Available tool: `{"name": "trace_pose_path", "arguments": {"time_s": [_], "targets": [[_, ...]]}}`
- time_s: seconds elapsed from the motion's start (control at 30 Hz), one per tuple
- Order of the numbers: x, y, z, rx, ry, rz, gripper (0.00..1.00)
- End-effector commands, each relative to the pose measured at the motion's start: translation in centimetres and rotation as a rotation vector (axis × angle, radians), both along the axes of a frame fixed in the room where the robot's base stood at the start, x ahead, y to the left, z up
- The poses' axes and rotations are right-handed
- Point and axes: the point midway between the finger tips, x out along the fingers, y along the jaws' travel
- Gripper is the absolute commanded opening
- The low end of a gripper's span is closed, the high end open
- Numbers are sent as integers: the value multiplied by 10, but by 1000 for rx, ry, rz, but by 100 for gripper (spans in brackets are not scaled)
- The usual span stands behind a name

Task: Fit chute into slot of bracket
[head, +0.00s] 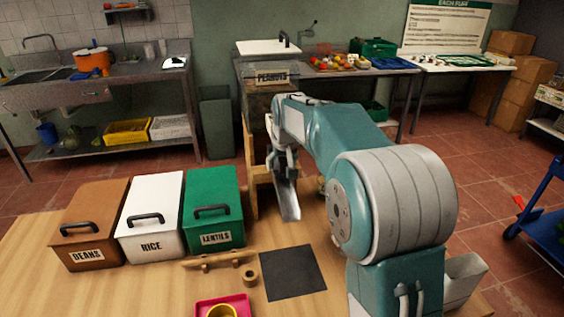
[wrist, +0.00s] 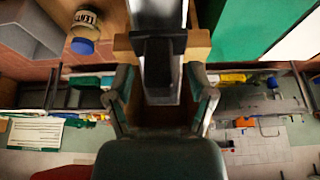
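The chute (head: 287,200) is a grey metal trough. It slopes down and toward the camera from my gripper (head: 284,152), which is shut on its upper part. In the wrist view my gripper (wrist: 162,88) has one finger on each side of the chute (wrist: 163,15) and a dark part of it. The wooden bracket (head: 262,174) belongs to the upright wooden stand, just left of the chute in the head view. In the wrist view light wood of the bracket (wrist: 198,46) shows on both sides of the chute. Whether the chute sits in the slot is hidden.
A clear bin labelled PEANUTS (head: 272,80) tops the stand. Brown (head: 91,222), white (head: 150,217) and green (head: 214,207) lidded bins stand left. A dark mat (head: 292,272), wooden pieces (head: 220,260) and a pink tray (head: 222,307) lie in front. A jar (wrist: 85,32) is near.

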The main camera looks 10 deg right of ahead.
Motion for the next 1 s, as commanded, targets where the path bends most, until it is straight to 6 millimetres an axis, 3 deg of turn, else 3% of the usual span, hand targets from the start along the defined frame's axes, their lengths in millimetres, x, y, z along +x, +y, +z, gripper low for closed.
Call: {"name": "trace_pose_path", "arguments": {"time_s": [0.33,0.73,1.0], "targets": [[-3,0,10,0,-4,0,71],[-33,1,83,0,-5,0,71],[-45,1,108,-1,1,0,71]]}}
